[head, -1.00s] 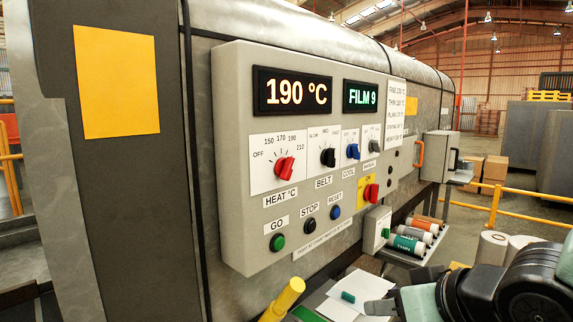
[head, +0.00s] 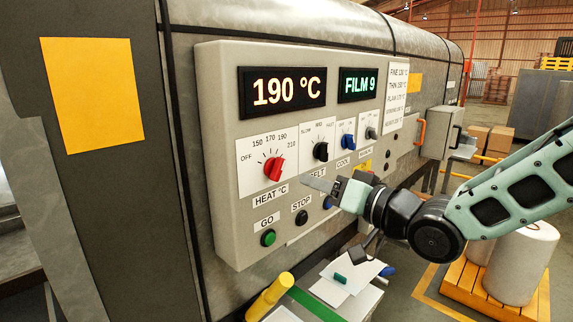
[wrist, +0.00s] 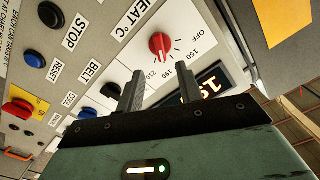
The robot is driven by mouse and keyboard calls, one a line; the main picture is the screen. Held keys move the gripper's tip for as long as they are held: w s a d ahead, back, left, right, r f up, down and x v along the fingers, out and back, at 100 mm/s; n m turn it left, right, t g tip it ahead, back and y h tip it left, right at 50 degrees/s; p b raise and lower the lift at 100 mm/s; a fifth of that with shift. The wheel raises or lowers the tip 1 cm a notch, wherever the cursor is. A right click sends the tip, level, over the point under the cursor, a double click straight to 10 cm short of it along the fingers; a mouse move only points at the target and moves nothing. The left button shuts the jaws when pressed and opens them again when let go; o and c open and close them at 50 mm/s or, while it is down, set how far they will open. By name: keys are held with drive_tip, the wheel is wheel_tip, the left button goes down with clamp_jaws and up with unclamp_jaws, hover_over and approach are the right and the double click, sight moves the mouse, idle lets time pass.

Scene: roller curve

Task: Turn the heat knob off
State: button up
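The red heat knob (head: 274,168) sits on the white dial plate above the HEAT °C label, with OFF at the left end of its scale. It points to the upper right, near the 190 mark. It also shows in the wrist view (wrist: 160,44), beyond the fingertips. My gripper (head: 316,184) is to the right of the knob and slightly below it, in front of the panel and apart from the knob. In the wrist view my gripper (wrist: 158,90) has its two fingers spread with nothing between them. The display (head: 283,91) reads 190 °C.
A black belt knob (head: 321,151) and a blue cool knob (head: 348,141) are to the right. Below are a green GO button (head: 268,238) and a black STOP button (head: 301,217). A yellow handle (head: 270,296) and a paper-covered shelf lie under the panel.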

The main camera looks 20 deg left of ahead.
sight(281, 171)
drive_tip(key=p+x, duration=0.3)
drive_tip(key=x, duration=0.4)
drive_tip(key=shift+a+r, duration=0.1)
drive_tip(key=shift+a, duration=0.25)
drive_tip(key=shift+w+a, duration=0.3)
drive_tip(key=shift+a, duration=0.2)
clamp_jaws()
